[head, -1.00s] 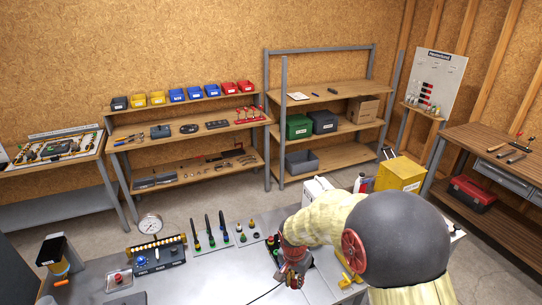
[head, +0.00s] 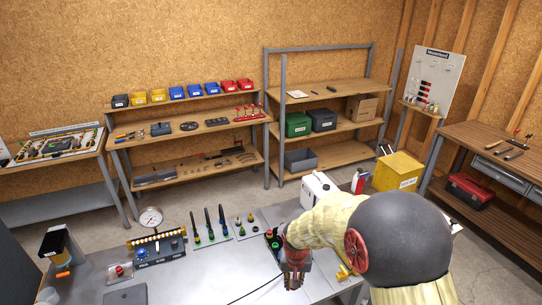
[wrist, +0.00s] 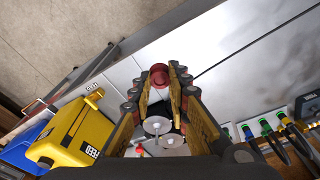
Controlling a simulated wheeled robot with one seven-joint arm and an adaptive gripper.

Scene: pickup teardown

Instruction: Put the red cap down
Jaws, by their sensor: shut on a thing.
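The red cap (wrist: 159,75) shows in the wrist view between the tips of my gripper (wrist: 160,82), with a finger on each side. My gripper is shut on it. In the head view my gripper (head: 293,278) is over the front right part of the grey bench (head: 210,272). I cannot make out the cap there, and my arm hides part of the bench. The wrist view shows pale bench top beyond the cap. I cannot tell how high the cap is above the bench.
A yellow FEED box (wrist: 72,135) is left of the fingers in the wrist view. Pale discs (wrist: 158,125) show between them. Upright tools (head: 209,225), a gauge (head: 151,217) and a blue-knobbed box (head: 158,250) stand on the bench. The bench front centre looks clear.

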